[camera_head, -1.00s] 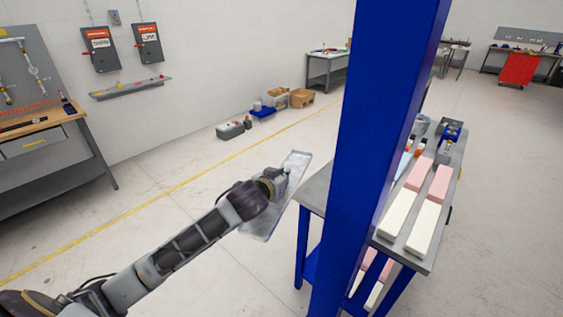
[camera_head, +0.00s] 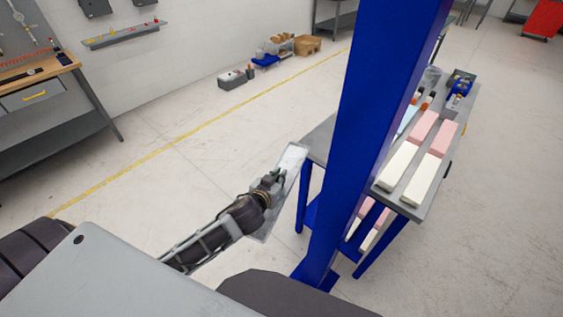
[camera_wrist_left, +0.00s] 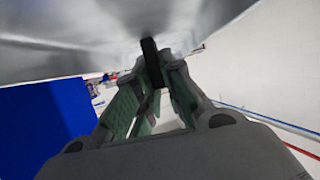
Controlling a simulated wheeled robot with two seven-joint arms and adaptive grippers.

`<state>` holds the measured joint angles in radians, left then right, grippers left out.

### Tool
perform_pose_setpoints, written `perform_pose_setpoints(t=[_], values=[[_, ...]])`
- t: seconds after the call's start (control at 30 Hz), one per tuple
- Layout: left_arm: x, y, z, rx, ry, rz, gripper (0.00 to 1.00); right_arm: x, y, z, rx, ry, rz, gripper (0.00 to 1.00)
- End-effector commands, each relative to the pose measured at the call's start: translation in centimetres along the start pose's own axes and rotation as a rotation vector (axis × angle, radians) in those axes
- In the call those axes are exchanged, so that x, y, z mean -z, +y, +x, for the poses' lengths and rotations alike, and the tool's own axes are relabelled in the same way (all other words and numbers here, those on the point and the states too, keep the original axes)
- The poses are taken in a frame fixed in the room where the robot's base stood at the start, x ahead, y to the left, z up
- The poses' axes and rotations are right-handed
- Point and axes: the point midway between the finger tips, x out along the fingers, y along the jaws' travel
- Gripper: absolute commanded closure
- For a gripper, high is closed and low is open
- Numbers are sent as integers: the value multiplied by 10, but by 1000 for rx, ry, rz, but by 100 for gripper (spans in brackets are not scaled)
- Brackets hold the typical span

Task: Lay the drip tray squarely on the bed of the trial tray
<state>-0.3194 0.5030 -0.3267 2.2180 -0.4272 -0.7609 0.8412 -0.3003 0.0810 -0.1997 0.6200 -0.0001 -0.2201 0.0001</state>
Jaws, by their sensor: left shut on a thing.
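A flat grey metal drip tray (camera_head: 291,160) is held out over the floor in the head view, tilted, just left of the blue-legged table. My left gripper (camera_head: 272,181) is shut on it. In the left wrist view the tray's metal underside (camera_wrist_left: 75,45) fills the top, and the left gripper's fingers (camera_wrist_left: 152,80) meet at a dark part of it. I cannot make out the trial tray for certain; the blue column hides part of the table. My right gripper is not in view.
A blue upright column (camera_head: 375,130) stands between the held tray and most of the table (camera_head: 420,207). White and pink foam blocks (camera_head: 398,166) lie on the tabletop. A workbench (camera_head: 60,115) stands at the left; the floor between is clear.

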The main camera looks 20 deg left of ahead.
Motion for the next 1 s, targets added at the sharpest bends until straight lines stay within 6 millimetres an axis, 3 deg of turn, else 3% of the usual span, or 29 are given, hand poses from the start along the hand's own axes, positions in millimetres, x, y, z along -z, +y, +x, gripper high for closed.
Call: perform_pose_setpoints(t=[0.23, 1.0], values=[[-24, 0, -8, 1, 0, 0, 100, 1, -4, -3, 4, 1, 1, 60], [-33, 0, -7, 1, 2, 0, 100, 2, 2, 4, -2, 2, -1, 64]])
